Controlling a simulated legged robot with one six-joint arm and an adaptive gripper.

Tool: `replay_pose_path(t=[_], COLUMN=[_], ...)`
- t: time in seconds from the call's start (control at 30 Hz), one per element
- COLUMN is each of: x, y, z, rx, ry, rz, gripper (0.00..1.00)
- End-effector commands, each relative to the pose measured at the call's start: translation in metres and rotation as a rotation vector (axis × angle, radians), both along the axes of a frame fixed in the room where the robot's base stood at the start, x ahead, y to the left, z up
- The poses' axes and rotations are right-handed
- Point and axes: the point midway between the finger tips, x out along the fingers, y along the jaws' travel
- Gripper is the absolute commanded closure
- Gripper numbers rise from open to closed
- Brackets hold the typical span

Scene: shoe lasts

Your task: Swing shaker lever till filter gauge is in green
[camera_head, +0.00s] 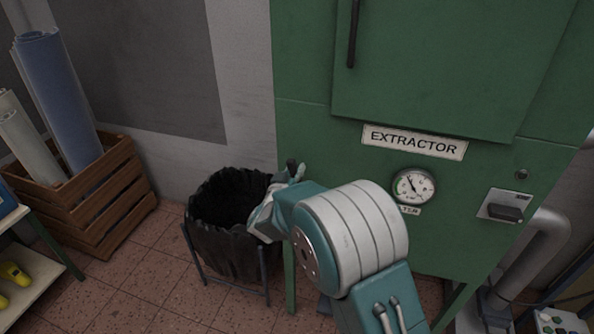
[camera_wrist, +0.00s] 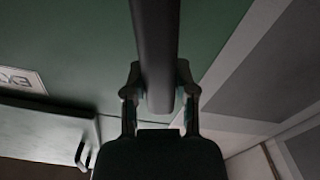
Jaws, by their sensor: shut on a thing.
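The green extractor cabinet (camera_head: 305,130) stands at the right of the head view. Its round white filter gauge (camera_head: 413,187) has a dark needle tilted up and left; the coloured zones are too small to read. The shaker lever (camera_wrist: 157,45) is a dark bar running down the middle of the wrist view. My gripper (camera_wrist: 158,95) has one finger on each side of the bar near its end and is shut on it. In the head view my gripper (camera_head: 291,176) is at the cabinet's left side, where a short dark tip of the lever shows above it; my arm hides the rest.
A bin with a black liner (camera_head: 230,212) stands left of and below my gripper, close to my wrist. A wooden crate (camera_head: 100,200) with rolls is farther left. A switch box (camera_head: 505,206) and grey pipe (camera_head: 525,265) are at the right.

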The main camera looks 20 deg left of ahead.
Motion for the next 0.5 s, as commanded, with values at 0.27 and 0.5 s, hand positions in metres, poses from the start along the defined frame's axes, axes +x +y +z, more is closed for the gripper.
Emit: replay_pose_path(t=[0.27,0.5], x=[-0.0005,-0.0006], y=[0.0030,0.0003], z=[0.0004,0.0012], rx=[-0.001,0.001], ry=[0.000,0.000], rz=[0.009,0.005], gripper=[0.29,0.29])
